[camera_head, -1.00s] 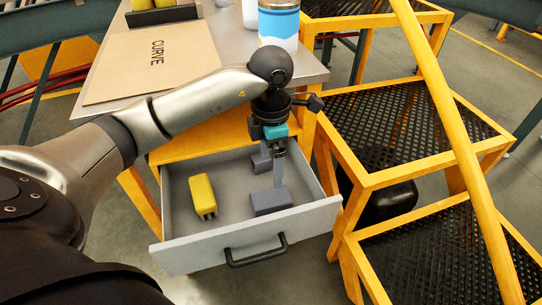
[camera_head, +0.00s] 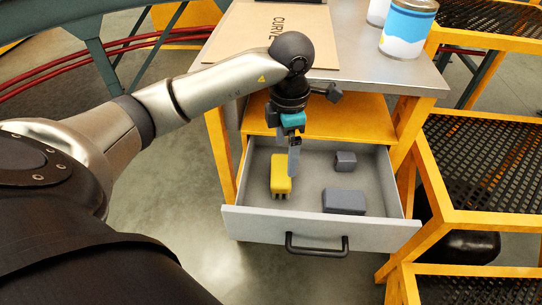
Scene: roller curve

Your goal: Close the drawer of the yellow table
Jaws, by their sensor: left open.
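The yellow table (camera_head: 335,117) stands in the middle with a grey metal top. Its grey drawer (camera_head: 265,224) is pulled out, and a black bar handle (camera_head: 316,248) is on the drawer's front. A yellow block (camera_head: 281,175) and two grey blocks (camera_head: 344,202) (camera_head: 345,161) lie in the drawer. My left gripper (camera_head: 293,162) points down over the drawer's left part, close to the yellow block and behind the front panel. I cannot tell whether it touches the block. My right gripper is not in view.
A cardboard sheet marked CURVE (camera_head: 250,35) and a blue and white can (camera_head: 407,28) are on the tabletop. Yellow steps with black mesh treads (camera_head: 475,165) stand close on the right. The floor (camera_head: 180,225) left of the drawer is clear.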

